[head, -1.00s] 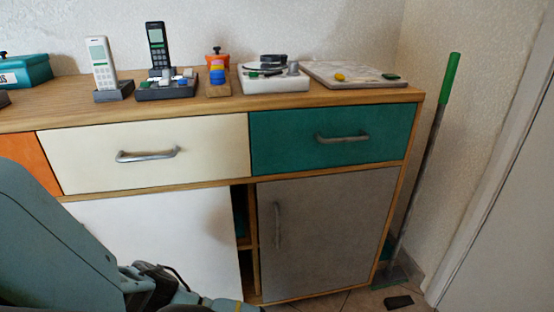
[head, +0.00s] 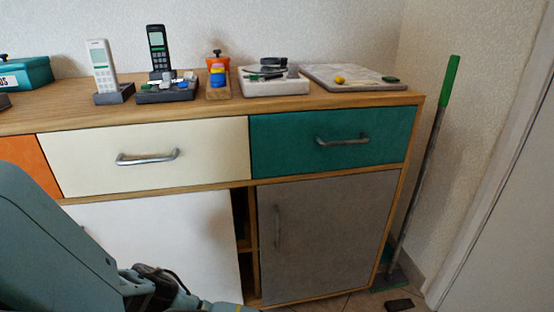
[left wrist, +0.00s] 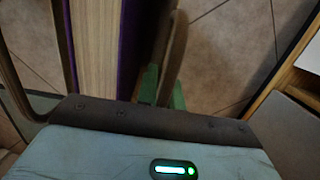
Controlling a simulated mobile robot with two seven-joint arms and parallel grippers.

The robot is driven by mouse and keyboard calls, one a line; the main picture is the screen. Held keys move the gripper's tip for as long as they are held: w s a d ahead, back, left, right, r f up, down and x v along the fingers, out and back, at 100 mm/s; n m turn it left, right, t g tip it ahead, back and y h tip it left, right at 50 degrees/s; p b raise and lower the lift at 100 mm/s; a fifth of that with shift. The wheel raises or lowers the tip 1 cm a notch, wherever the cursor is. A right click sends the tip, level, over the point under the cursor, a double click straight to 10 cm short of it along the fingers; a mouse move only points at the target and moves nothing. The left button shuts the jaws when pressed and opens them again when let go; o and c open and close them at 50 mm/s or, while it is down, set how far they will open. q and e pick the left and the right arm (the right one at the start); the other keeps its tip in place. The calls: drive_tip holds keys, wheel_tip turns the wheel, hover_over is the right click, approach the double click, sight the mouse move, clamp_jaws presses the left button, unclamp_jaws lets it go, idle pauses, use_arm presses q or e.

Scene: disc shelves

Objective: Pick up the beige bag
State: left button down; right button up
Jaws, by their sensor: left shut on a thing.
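In the left wrist view, my left gripper (left wrist: 163,88) has green fingers shut on a brownish-beige strap (left wrist: 175,55) that curves upward between them. The strap looks like a bag handle, but no whole beige bag shows in either view. Another brown strap (left wrist: 56,40) runs along the left side, beside a pale, layered block with a purple edge (left wrist: 127,45). I cannot tell how these parts join. In the head view my left arm reaches down at the lower left, and its gripper is below the frame. My right gripper is not in view.
A sideboard has a cream drawer (head: 150,155), a teal drawer (head: 335,138) and a grey door (head: 325,240). Phones, small toys and a board (head: 355,77) stand on top. A green-handled pole (head: 430,150) leans at the right. A dark item (head: 399,305) lies on the tiled floor.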

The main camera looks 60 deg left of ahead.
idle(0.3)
